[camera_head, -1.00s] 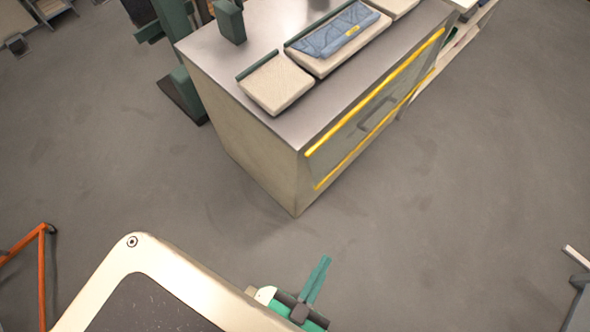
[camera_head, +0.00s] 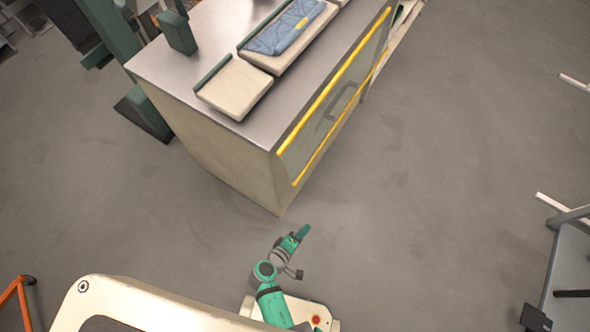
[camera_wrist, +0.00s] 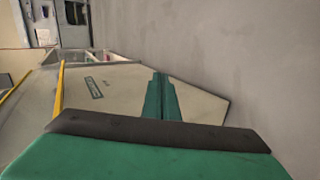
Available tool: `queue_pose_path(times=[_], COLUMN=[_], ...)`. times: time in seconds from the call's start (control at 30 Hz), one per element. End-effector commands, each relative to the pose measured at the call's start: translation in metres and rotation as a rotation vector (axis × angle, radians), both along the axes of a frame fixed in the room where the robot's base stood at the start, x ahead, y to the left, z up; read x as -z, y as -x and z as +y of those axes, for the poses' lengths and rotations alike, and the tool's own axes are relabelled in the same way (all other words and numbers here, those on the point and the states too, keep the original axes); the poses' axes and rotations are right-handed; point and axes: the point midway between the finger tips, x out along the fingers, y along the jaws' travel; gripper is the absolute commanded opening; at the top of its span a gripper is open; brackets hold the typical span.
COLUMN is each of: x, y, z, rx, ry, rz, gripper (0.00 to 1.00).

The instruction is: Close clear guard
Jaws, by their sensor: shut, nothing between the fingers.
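The clear guard (camera_head: 314,112) is a see-through panel with yellow bars along its upper and lower edges and a grey handle (camera_head: 326,122). It is on the long right side of the cabinet (camera_head: 222,163). I cannot tell how far it stands open. My gripper (camera_head: 304,231) is shut and empty, over the floor just past the cabinet's near corner, apart from the guard and handle. In the wrist view the green fingers (camera_wrist: 160,97) are together in front of the cabinet's pale end panel (camera_wrist: 115,95), with yellow bars (camera_wrist: 59,89) to their left.
A folded blue garment (camera_head: 287,29) lies on a pale pad on the cabinet top, beside an empty pad (camera_head: 234,88). A green post stands behind the cabinet at left. Grey metal frames (camera_head: 575,260) stand at right, an orange frame (camera_head: 18,295) at lower left. Floor right of the cabinet is clear.

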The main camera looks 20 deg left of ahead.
Motion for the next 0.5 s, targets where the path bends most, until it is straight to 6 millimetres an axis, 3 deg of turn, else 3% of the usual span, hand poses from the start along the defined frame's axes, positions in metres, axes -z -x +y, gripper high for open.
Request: queue_pose_path(times=[0.03, 0.2, 0.4, 0.5], x=[-0.005, -0.046, -0.100, -0.117], y=[-0.020, -0.064, -0.083, -0.085], z=[0.014, 0.056, 0.108, 0.123], rx=[-0.015, -0.008, 0.029, 0.044], ry=[0.080, 0.331, 0.497, 0.534], rz=[-0.035, -0.195, -0.382, -0.440], gripper=[0.00, 0.00, 0.00, 0.00])
